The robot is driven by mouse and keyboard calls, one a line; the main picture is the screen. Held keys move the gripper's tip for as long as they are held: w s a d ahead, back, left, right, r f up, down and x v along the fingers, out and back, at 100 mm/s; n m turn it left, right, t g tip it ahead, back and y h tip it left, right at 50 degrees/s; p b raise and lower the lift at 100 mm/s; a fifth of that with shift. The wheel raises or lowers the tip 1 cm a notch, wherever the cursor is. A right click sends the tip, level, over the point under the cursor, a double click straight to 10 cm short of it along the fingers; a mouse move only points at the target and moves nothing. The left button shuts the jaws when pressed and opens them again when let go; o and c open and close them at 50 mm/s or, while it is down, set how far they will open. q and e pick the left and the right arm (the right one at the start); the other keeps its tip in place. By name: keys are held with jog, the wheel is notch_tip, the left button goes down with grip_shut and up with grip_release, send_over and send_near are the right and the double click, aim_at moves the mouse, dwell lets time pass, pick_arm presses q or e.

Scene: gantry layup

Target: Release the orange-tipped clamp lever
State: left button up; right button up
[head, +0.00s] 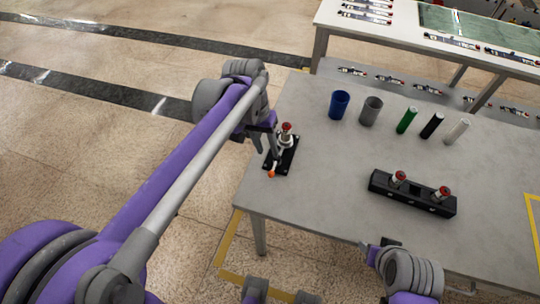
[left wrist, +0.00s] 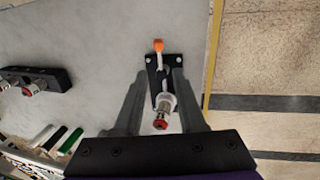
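The clamp (head: 283,151) stands on a black base plate near the left edge of the grey table. Its lever tip is orange (head: 271,174), and a red-topped knob (head: 286,127) is at its other end. My left gripper (head: 268,138) is at the clamp, partly hidden by its own arm. In the left wrist view, its two fingers (left wrist: 160,80) are apart, one on each side of the clamp body (left wrist: 164,101). The orange tip (left wrist: 158,45) lies beyond the fingertips. No grip on the lever shows. My right gripper (head: 378,246) is at the table's front edge; its fingers are unclear.
A black block with two red-topped fittings (head: 412,195) sits to the right on the table. The table between is clear. Another table (head: 430,50) stands behind.

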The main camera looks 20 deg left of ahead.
pick_arm(q)
jog(key=shift+a+r, duration=0.2)
jog(key=shift+r, duration=0.65)
jog(key=shift+a+r, duration=0.15)
jog(key=shift+r, duration=0.7)
